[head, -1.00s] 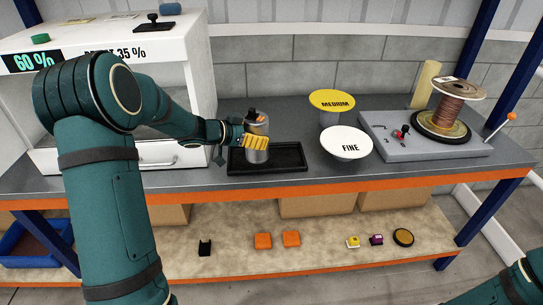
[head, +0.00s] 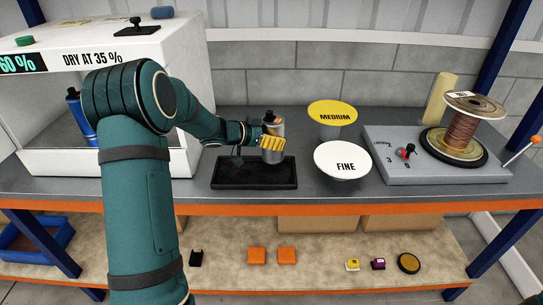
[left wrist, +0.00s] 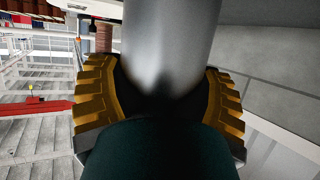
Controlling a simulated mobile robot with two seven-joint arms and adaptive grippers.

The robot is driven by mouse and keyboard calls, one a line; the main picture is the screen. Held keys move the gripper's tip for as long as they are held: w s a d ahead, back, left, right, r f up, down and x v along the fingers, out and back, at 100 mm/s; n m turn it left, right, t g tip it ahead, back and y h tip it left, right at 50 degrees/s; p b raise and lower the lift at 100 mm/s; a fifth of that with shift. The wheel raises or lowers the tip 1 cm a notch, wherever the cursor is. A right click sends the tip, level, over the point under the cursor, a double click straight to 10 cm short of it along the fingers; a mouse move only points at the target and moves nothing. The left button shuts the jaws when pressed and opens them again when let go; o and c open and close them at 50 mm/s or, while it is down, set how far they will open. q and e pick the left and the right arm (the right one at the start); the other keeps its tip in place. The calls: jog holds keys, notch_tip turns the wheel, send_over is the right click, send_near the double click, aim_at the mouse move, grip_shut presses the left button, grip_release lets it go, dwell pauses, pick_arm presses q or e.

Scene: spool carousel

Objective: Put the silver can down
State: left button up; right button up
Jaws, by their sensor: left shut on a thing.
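The silver can (head: 277,130) is upright in my left gripper (head: 270,147), over the back right part of the black tray (head: 235,184) on the grey bench. I cannot tell whether the can's base touches the tray or hangs a little above it. In the left wrist view, the yellow ridged fingers close around the smooth silver side of the can (left wrist: 170,40) from both sides. The fingers hide part of the can in the head view. My right gripper is out of view.
The yellow MEDIUM disc (head: 332,112) and white FINE disc (head: 342,160) stand right of the can. Farther right is a grey machine (head: 400,172) with a copper spool (head: 461,135). A white drying cabinet (head: 110,162) stands left. Bare bench lies between the tray and the FINE disc.

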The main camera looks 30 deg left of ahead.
aim_at(273, 151)
pick_arm(q)
notch_tip(273, 151, down, 5)
jog(key=shift+w+f+b, duration=0.1)
jog(key=shift+f+b, duration=0.05)
jog(key=shift+b, duration=0.7)
jog(key=o, duration=1.3)
jog(key=shift+f, duration=0.1)
